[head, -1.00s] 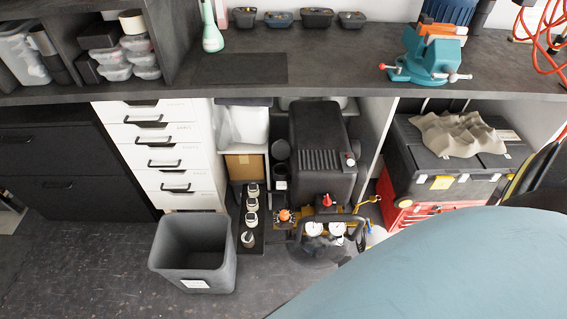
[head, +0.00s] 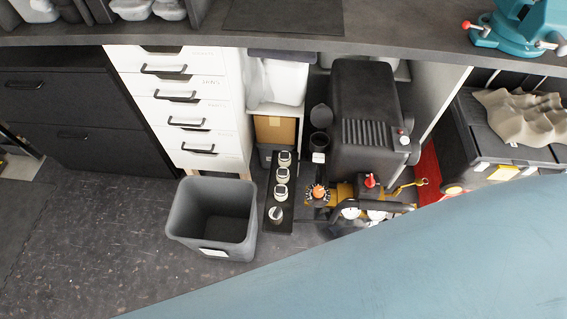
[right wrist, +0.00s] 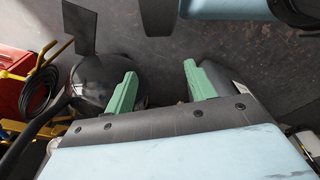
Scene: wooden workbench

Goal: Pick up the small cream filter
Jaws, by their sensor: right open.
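I cannot make out for certain which thing is the small cream filter. In the head view several small pale, cream-to-white capped pieces stand in a row on a narrow dark tray (head: 267,205); the nearest, a pale and grey piece (head: 276,213), sits at the tray's front end. My right gripper (right wrist: 160,70), with green fingers, is open and empty in the right wrist view, over the dark floor. It does not show in the head view, where a blue part of my own body hides the lower right. My left gripper is not in view.
A grey bin (head: 212,248) stands left of the tray. A black machine with gauges (head: 365,120) stands right of it, under the workbench (head: 220,31). White drawers (head: 185,108) are at the left. Open floor (head: 100,240) lies left of the bin.

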